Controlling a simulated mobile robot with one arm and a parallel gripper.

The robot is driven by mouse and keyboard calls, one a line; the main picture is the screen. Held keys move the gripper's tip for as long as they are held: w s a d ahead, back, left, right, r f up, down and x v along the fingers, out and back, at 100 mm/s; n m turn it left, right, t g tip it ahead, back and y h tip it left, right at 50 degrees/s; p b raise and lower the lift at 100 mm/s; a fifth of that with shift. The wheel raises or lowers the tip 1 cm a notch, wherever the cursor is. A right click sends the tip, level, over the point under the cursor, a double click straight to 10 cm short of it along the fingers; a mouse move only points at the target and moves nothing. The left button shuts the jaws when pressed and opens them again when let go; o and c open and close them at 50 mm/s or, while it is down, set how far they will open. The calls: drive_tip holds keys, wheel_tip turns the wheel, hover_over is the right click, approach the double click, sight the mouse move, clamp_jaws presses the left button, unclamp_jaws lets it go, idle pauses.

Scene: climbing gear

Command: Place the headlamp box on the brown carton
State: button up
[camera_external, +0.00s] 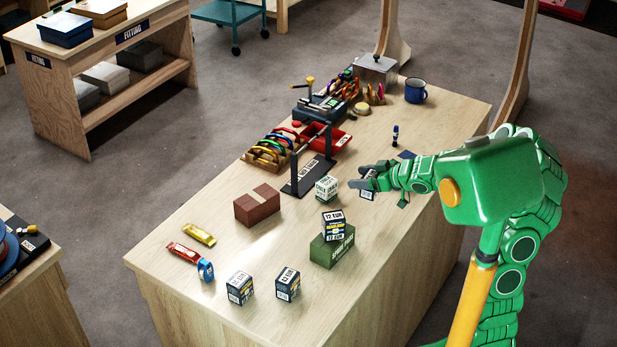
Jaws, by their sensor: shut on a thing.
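The brown carton (257,206) lies on the wooden table, left of the middle, with its top clear. My gripper (362,180) is right of it, over the table, with its fingers pointing left. It is shut on a small dark box with a white label (367,195), mostly hidden by the fingers. Its print is too small to read, so I cannot tell for sure that it is the headlamp box. Another dark box (333,225) sits on a green carton (332,247).
Two more small boxes (240,288) (288,284) stand near the front, by a blue tape-like roll (206,270) and yellow and red packets (199,234) (184,252). A black stand (308,176) is behind the brown carton. A blue mug (415,91) stands at the back.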

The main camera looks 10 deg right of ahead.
drive_tip(key=shift+w+d+r, duration=0.15)
drive_tip(key=shift+w+r, duration=0.25)
drive_tip(key=shift+w, duration=0.1)
drive_tip(key=w+a+r+n+g+y, duration=0.1)
drive_tip(key=w+a+r, duration=0.2)
drive_tip(key=r, duration=0.2)
drive_tip(key=w+a+r+n+g, duration=0.1)
drive_tip(key=w+a+r, duration=0.1)
drive_tip(key=a+r, duration=0.25)
drive_tip(key=s+a+n+g+y, duration=0.1)
drive_tip(key=s+a+n+g, duration=0.3)
drive_tip(key=a, duration=0.5)
drive_tip(key=s+a+n+g+y, duration=0.1)
drive_tip(key=s+a+n+g, duration=0.15)
drive_tip(key=s+a, duration=0.45)
hover_over(247, 198)
drive_tip(key=shift+f, duration=4.95)
wheel_tip(247, 198, down, 3)
drive_tip(key=shift+f, duration=0.15)
